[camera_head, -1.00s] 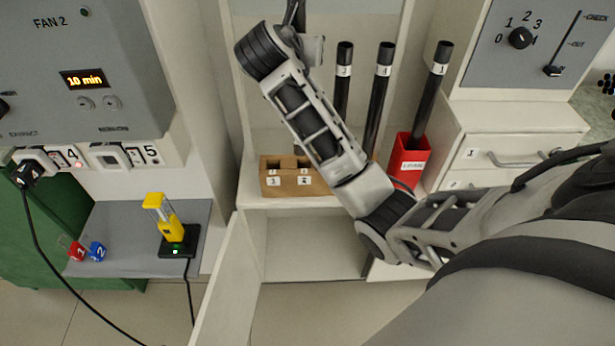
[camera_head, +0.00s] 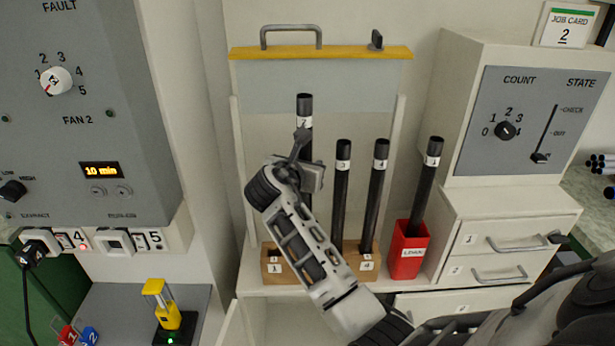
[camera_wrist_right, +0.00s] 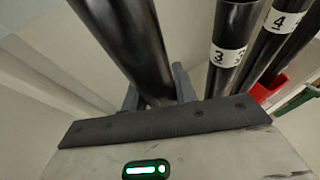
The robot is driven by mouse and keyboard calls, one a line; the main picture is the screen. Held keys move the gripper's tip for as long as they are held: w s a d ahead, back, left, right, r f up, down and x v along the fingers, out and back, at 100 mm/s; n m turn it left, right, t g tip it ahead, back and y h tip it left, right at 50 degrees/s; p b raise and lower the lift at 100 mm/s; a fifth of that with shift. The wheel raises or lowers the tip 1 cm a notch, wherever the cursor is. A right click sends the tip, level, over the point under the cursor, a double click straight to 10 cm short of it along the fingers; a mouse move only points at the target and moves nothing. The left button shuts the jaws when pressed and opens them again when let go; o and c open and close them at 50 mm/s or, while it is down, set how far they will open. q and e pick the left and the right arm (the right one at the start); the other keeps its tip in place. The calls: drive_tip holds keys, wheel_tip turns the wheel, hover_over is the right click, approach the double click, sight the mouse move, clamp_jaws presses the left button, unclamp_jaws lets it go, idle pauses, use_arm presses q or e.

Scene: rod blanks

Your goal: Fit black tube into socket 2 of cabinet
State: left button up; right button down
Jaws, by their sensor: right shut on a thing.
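My right gripper (camera_head: 302,150) is shut on a black tube (camera_head: 304,106), which stands about upright and has a white label near its top. The tube also shows large in the right wrist view (camera_wrist_right: 128,45). Its lower end is hidden behind my right arm, so I cannot tell whether it is in a socket. The open cabinet (camera_head: 402,130) holds a wooden socket block (camera_head: 357,277), partly covered by the arm. Tubes labelled 3 (camera_head: 341,195) and 4 (camera_head: 374,205) stand in the block to the right. My left gripper is not in view.
A red holder (camera_head: 408,262) with another black tube (camera_head: 425,185) stands right of the block. A yellow-edged panel (camera_head: 330,53) is above the cabinet opening. A drawer unit (camera_head: 510,235) is at right, and a control panel (camera_head: 90,110) at left.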

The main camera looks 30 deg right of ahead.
drive_tip(key=f, duration=0.3)
drive_tip(key=shift+s+a+f+g+y, duration=0.15)
drive_tip(key=shift+s+f+g+y, duration=0.15)
drive_tip(key=shift+g, duration=0.1)
drive_tip(key=c, duration=1.5)
unclamp_jaws()
drive_tip(key=o, duration=0.4)
drive_tip(key=shift+w+f, duration=0.2)
drive_tip(key=shift+w, duration=0.05)
drive_tip(key=shift+w+d, duration=0.2)
drive_tip(key=v, duration=1.2)
drive_tip(key=shift+s+r, duration=0.15)
drive_tip(key=shift+r, duration=0.1)
